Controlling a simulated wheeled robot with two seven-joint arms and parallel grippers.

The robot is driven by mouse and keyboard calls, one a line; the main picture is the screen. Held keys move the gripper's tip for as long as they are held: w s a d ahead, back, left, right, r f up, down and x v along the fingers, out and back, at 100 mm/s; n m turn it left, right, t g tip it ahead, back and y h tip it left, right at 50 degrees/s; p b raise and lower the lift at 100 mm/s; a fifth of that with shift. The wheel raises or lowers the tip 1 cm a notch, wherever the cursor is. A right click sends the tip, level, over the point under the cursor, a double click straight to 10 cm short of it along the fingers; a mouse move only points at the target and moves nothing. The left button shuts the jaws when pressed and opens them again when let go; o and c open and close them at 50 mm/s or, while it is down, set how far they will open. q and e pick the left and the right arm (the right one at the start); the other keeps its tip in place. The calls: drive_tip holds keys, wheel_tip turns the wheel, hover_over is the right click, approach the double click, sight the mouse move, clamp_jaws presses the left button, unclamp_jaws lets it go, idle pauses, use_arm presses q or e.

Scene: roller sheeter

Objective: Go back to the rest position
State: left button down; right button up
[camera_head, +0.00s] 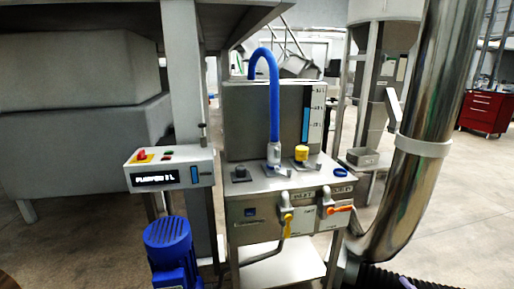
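Neither of my grippers shows in the head view. In front of me stands a metal machine (256,192) with a blue hose (275,95) arching down to its top. A yellow knob (301,153) sits on the top plate. A yellow-handled valve (287,218) and an orange-handled valve (340,209) are on the front face. To the left is a white control box (170,169) with a red knob, a green button and a lit display.
A blue motor (170,245) stands low at the left front. A shiny steel pipe (413,120) rises at the right, with a black corrugated hose (412,278) by its foot. A red tool cabinet (485,112) is far right. Bare floor (455,215) lies right of the pipe.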

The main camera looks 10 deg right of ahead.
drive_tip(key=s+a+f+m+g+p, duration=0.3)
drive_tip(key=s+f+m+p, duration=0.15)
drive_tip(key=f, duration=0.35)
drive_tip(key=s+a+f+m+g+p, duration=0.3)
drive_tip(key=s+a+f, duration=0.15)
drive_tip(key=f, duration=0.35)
use_arm(q)
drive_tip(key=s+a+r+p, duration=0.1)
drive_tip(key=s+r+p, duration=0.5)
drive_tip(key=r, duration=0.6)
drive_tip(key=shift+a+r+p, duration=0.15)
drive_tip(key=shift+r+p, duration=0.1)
drive_tip(key=shift+p, duration=0.3)
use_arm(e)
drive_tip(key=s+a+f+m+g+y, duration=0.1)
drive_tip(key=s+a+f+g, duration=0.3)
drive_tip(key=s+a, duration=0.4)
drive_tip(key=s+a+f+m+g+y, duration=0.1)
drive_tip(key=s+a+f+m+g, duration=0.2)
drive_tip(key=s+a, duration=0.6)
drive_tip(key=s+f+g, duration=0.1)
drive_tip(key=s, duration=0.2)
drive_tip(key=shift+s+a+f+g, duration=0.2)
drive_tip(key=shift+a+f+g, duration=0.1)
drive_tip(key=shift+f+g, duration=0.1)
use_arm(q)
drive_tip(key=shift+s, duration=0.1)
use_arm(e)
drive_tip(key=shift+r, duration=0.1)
